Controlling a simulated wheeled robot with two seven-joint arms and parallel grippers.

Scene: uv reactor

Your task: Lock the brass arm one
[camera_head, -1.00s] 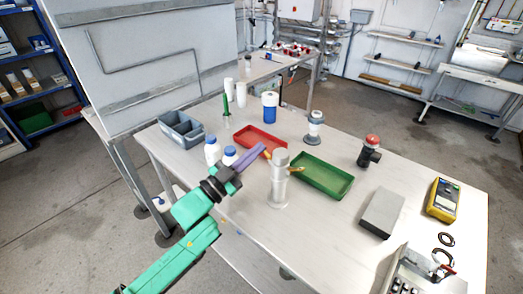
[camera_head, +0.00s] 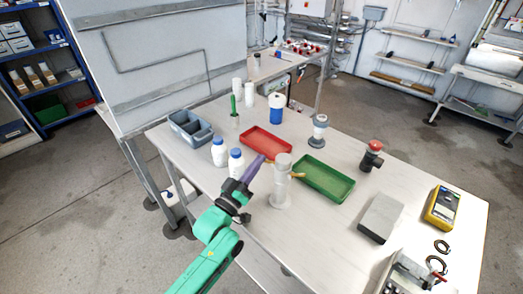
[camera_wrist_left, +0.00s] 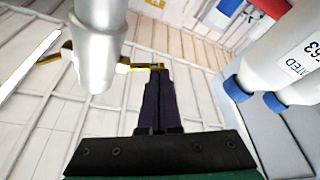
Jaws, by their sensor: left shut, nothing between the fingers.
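The pale grey cylindrical reactor (camera_head: 280,190) stands upright near the table's front edge. Short brass arms stick out from its upper part on two sides; one (camera_head: 298,175) points right. In the left wrist view the reactor (camera_wrist_left: 98,50) is at upper left, with a brass arm (camera_wrist_left: 140,66) reaching right and another (camera_wrist_left: 66,52) on its left. I cannot tell which is arm one. My left gripper (camera_head: 260,159) is shut and empty, on the reactor's left side. Its dark fingertips (camera_wrist_left: 160,73) are at the right-hand arm's end; contact is unclear. My right gripper is out of view.
Two white bottles with blue caps (camera_head: 237,162) stand left of my left gripper. A red tray (camera_head: 247,142) and a green tray (camera_head: 318,193) lie behind the reactor. A grey block (camera_head: 380,218) and yellow meter (camera_head: 442,205) are at right.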

